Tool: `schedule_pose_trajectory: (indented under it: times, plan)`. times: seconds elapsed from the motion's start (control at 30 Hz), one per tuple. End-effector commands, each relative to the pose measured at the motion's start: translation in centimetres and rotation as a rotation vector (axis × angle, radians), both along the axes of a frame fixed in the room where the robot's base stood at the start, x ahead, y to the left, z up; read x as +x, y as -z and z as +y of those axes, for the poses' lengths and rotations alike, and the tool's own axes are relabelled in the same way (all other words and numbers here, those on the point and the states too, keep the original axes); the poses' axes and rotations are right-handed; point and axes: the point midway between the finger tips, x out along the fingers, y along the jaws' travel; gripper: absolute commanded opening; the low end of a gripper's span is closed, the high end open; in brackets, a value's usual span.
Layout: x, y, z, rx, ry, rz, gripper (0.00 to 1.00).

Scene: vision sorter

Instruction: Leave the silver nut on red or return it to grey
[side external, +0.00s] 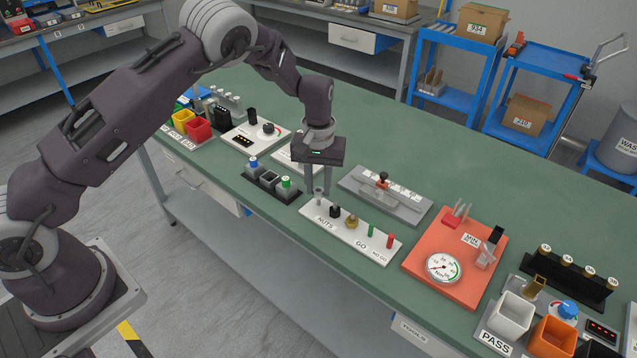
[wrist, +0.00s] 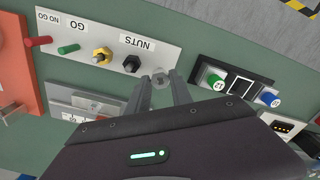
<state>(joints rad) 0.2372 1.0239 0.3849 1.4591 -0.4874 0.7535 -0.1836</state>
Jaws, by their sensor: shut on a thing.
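The silver nut (wrist: 160,77) is between the fingertips of my gripper (wrist: 163,83), which is shut on it. In the side view my gripper (side external: 318,188) points down over the left end of the white NUTS / GO / NO GO board (side external: 336,234). Whether the nut touches the board or a post there cannot be told. A black nut (side external: 335,211) and a brass nut (side external: 351,222) stand beside it on the board. Farther right are a green pin (side external: 371,230) and a red pin (side external: 390,241). A grey fixture (side external: 350,186) lies behind the board.
A red plate with a dial gauge (side external: 416,275) lies right of the board. A dark holder with blue and green caps (side external: 257,184) is close on the left. White PASS (side external: 513,315) and orange (side external: 553,338) bins stand at the right.

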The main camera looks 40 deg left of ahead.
Motion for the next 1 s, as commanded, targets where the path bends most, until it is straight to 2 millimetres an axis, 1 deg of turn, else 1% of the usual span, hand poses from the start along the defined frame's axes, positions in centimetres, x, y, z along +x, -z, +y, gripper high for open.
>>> schedule_pose_trajectory:
  times: [0.7,1.0]
  plan:
    - [-0.03,0.87,0.01,0.000,0.000,0.001,0.00]
    - [-0.02,0.93,0.00,0.000,0.000,0.000,0.00]
